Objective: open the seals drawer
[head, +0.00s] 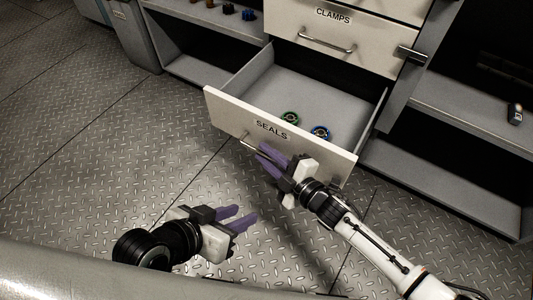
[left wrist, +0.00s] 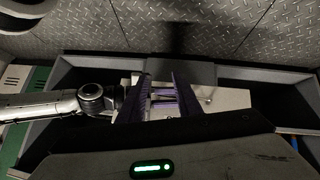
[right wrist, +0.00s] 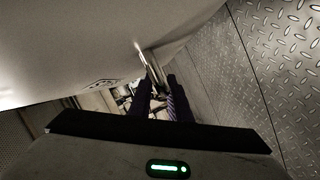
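The seals drawer (head: 231,113), with a light front labelled SEALS, is pulled well out of the cabinet. My left gripper (head: 248,220) is open and empty, above the floor in front of the drawer.
The closed clamps drawer (head: 312,36) is above the seals drawer. Shelves (head: 440,110) flank it, with a small dark item (head: 515,114) on the right one. Several small parts (head: 228,8) stand on the left shelf. The metal plate floor (head: 110,140) to the left is clear.

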